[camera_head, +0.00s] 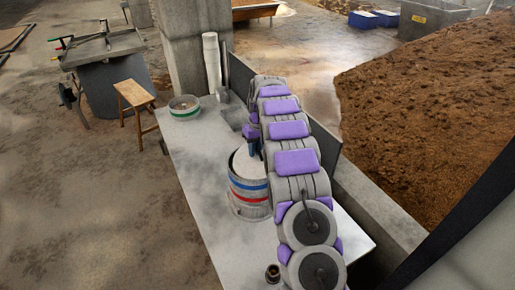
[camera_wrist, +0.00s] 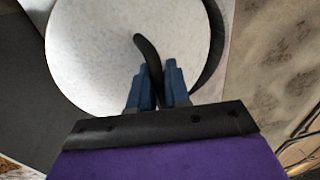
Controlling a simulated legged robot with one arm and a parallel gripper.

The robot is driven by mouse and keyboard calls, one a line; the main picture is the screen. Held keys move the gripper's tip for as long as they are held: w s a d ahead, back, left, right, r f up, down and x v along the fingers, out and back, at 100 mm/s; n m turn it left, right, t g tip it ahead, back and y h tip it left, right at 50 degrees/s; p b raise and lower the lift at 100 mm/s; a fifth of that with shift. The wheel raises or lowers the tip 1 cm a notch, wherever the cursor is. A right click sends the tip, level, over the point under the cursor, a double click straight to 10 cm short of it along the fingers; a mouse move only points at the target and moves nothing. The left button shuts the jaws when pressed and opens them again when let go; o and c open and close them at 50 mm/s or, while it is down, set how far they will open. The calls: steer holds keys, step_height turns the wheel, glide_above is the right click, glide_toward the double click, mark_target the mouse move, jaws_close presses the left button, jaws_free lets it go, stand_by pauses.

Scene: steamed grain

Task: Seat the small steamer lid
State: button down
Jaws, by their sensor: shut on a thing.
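The small steamer lid (camera_wrist: 95,45) is a pale, speckled round disc with a dark curved handle (camera_wrist: 146,52). My gripper (camera_wrist: 158,85) is shut on the handle, with one blue finger on each side of it. In the head view the pale lid (camera_head: 243,166) shows at the top of the steamer (camera_head: 248,196), a grey cylinder with blue and red bands. A dark crescent shows beside the lid's right edge in the wrist view. I cannot tell whether the lid rests fully on the rim. My arm hides the right side of the steamer and most of my gripper.
The steamer stands on a pale table (camera_head: 200,160). A green-banded bowl (camera_head: 184,107) is at its far left, and a small dark round item (camera_head: 272,273) is at the near edge. White upright tubes (camera_head: 212,62) stand at the back. A wooden stool (camera_head: 135,105) is left of the table.

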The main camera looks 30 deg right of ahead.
steer(key=shift+s+a+f+y, duration=0.15)
steer(key=shift+a+f, duration=0.1)
steer(key=shift+a, duration=0.25)
steer(key=shift+s+a+f+y, duration=0.15)
steer(key=shift+a+f, duration=0.1)
steer(key=shift+a, duration=0.2)
steer(key=c, duration=1)
jaws_free()
steer(key=shift+a, duration=0.3)
steer(key=shift+d, duration=0.3)
steer(key=shift+w+d+r, duration=0.1)
steer(key=shift+r, duration=0.2)
step_height(320, 180, up, 17)
steer(key=d+p, duration=0.3)
steer(key=p, duration=0.2)
steer(key=shift+r+p, duration=0.2)
steer(key=shift+p, duration=0.2)
